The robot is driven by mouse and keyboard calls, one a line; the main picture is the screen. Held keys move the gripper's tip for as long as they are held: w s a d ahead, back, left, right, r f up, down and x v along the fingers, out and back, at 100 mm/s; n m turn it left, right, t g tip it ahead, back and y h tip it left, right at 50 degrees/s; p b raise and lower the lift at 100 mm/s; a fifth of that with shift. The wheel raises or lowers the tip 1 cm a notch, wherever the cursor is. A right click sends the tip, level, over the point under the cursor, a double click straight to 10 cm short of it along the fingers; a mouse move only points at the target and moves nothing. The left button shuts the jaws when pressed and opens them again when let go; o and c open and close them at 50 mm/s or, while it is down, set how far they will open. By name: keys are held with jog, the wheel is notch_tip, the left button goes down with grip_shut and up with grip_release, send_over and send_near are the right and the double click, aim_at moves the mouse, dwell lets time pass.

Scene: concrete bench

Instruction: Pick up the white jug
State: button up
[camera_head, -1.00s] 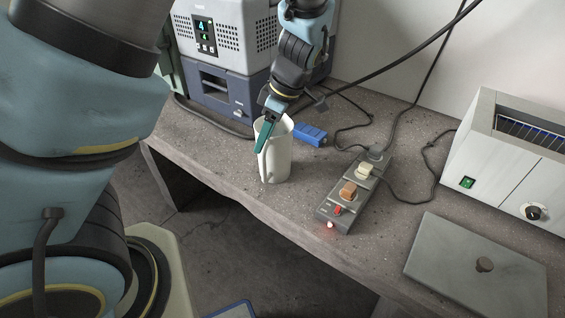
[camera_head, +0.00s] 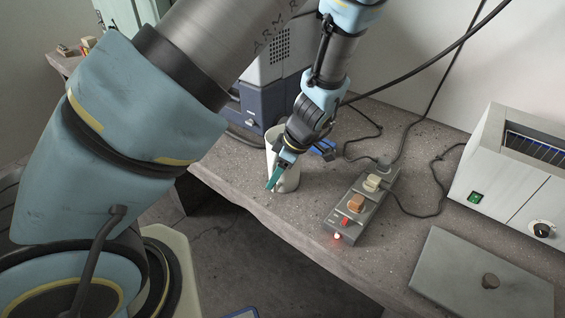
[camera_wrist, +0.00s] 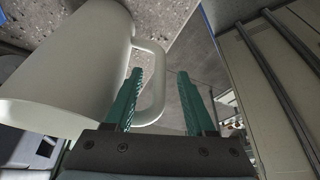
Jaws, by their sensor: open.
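The white jug (camera_head: 292,179) stands upright on the concrete bench, near its front edge. In the head view my gripper (camera_head: 272,184) is in front of the jug, its teal fingers pointing down and covering part of it. In the wrist view the jug (camera_wrist: 70,65) fills the left side, with its handle (camera_wrist: 158,75) towards the middle. My gripper (camera_wrist: 163,85) is open there. The outer bar of the handle shows between the two fingers, and the left finger overlaps the handle's opening. I cannot tell whether any finger touches the jug.
A power strip (camera_head: 363,200) with a red light lies right of the jug, with cables behind it. A blue object (camera_head: 322,148) is just behind the jug. A grey plate with a knob (camera_head: 470,285) and a white device (camera_head: 520,175) are at right. The bench's front edge (camera_head: 262,212) is close.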

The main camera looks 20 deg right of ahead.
jog(key=shift+x, duration=1.05)
grip_shut()
dwell(0.6)
